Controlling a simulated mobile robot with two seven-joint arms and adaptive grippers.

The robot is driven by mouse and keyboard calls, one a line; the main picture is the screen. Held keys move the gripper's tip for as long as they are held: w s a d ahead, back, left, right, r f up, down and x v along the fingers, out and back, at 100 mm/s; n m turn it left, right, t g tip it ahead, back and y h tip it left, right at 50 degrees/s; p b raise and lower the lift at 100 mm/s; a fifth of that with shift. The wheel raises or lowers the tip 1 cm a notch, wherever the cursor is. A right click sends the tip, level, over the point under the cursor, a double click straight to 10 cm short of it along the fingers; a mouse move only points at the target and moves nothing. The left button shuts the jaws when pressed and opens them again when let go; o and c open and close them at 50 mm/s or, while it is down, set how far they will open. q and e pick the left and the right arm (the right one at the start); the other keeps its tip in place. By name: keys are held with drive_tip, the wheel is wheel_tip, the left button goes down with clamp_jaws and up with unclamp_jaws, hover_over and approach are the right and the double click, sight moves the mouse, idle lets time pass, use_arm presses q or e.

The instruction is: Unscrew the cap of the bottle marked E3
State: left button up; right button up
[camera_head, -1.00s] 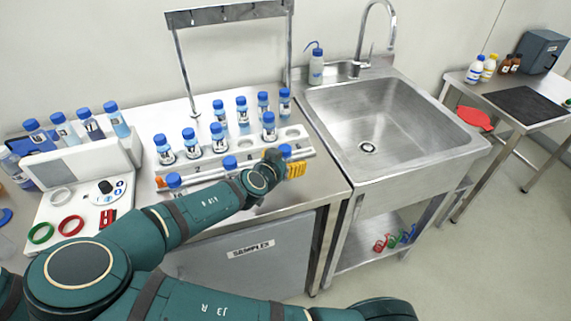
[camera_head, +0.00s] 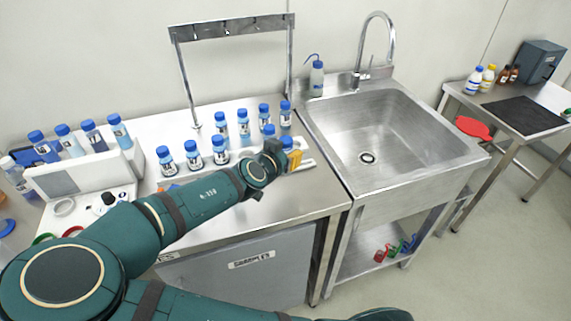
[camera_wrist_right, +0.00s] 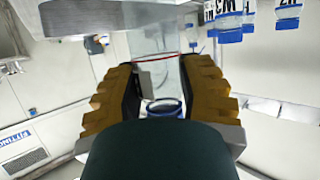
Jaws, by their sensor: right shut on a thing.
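My right gripper (camera_head: 293,159) is at the right end of the bottle rack, its yellow fingers closed. In the right wrist view the fingers (camera_wrist_right: 165,95) sit on either side of a clear bottle (camera_wrist_right: 158,72) with a blue ring (camera_wrist_right: 163,107) near it. In the head view a blue cap (camera_head: 286,142) shows just above this gripper; the bottle below it is mostly hidden. I cannot read its mark, so I cannot tell whether it is E3. Several blue-capped bottles (camera_head: 221,150) stand upright in the rack. My left gripper is out of view.
The metal sink (camera_head: 368,125) lies right of the rack, with a wash bottle (camera_head: 317,78) at its back left corner. A metal frame (camera_head: 230,26) stands over the rack. A white rack (camera_head: 75,178) with several blue-capped bottles is at left. The counter's front right is bare.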

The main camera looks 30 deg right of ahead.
sight(285, 145)
drive_tip(key=shift+r, duration=1.55)
drive_tip(key=shift+o, duration=1.2)
clamp_jaws()
drive_tip(key=shift+a, duration=0.1)
